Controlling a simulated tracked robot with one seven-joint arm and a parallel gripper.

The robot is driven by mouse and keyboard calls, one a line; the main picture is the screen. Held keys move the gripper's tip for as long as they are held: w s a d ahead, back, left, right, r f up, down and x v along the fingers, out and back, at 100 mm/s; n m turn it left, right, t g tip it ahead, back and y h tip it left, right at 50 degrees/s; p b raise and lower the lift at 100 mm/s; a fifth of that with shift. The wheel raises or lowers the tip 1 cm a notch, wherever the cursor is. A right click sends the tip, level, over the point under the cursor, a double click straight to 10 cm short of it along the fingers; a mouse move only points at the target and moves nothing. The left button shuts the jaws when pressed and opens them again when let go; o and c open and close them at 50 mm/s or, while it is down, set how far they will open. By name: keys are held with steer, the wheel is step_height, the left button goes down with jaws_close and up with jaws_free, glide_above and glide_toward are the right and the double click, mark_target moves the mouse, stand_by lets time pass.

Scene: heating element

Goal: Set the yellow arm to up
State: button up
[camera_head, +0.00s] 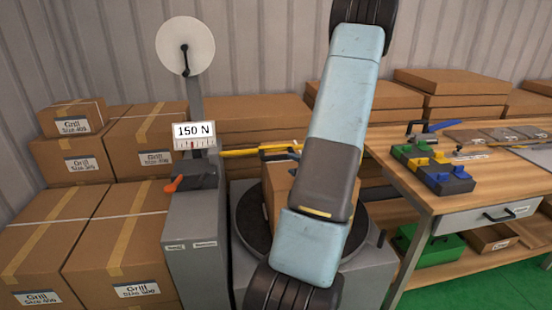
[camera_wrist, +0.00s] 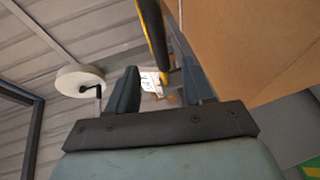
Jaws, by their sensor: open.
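The yellow arm (camera_head: 250,152) sticks out to the right from the grey machine's column in the head view, about level. Its right part is hidden behind my own arm. In the wrist view the yellow arm (camera_wrist: 153,36) is a yellow and dark bar running down from the top edge toward the gap between my fingers. My gripper (camera_wrist: 160,70) is open, with one finger on each side of the bar's lower end in the picture. I cannot tell whether they touch it. In the head view my gripper is hidden behind my arm.
Stacked boxes (camera_head: 85,240) stand left, a wooden workbench (camera_head: 410,185) right.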

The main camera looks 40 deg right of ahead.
steer(key=x, duration=1.2)
steer(key=shift+c, duration=0.2)
jaws_close()
steer(key=shift+a, duration=0.15)
